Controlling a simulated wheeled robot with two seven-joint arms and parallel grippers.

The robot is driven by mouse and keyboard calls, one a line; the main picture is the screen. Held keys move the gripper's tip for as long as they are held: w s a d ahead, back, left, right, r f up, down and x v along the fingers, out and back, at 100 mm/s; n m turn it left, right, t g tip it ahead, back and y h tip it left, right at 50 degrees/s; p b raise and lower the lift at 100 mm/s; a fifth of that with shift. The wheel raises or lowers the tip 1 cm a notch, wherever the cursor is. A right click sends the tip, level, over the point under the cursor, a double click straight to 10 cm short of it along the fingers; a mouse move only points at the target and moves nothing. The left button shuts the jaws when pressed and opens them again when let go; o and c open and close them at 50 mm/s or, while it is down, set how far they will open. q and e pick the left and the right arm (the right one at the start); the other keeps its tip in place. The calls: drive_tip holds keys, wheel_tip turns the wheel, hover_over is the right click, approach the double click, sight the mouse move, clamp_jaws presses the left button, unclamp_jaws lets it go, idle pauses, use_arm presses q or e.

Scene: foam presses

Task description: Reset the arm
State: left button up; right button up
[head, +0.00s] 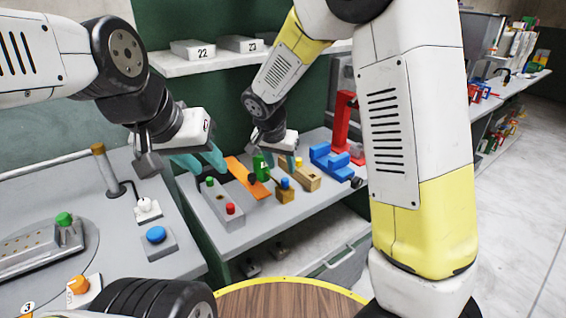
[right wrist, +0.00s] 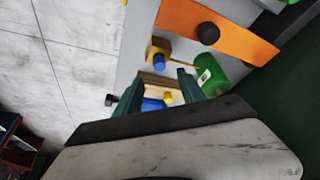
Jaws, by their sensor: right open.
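My left gripper (head: 203,160) has teal fingers spread apart and hangs empty over the back left of the grey bench. My right gripper (head: 278,160) hangs above the same bench, farther right, pointing down. In the right wrist view its two dark green fingers (right wrist: 156,82) stand apart with nothing gripped between them. A green cylinder with a white label (right wrist: 211,77) lies just beside one finger; it also shows in the head view (head: 261,168). Whether the finger touches it, I cannot tell.
A grey box with green and red buttons (head: 215,205), an orange plate (head: 247,178), a wooden block with a blue knob (head: 285,193), a blue vise (head: 332,163) and a red stand (head: 343,125) crowd the bench. A round wooden table (head: 290,300) stands in front.

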drive_tip(key=shift+r, duration=0.15)
drive_tip(key=s+d+r+n+y, duration=0.1)
drive_tip(key=s+d+r+y, duration=0.1)
drive_tip(key=s+d+r, duration=0.75)
drive_tip(key=s+d+r+n+t+y, duration=0.1)
drive_tip(key=s+d+r, duration=0.1)
drive_tip(key=s, duration=0.5)
drive_tip(key=s+d+r+n+t, duration=0.1)
drive_tip(key=s+d+r+n, duration=0.1)
drive_tip(key=s, duration=0.5)
drive_tip(key=shift+d+r+n+y, duration=0.3)
drive_tip(key=shift+d+r+y, duration=0.1)
drive_tip(key=shift+d+r, duration=0.5)
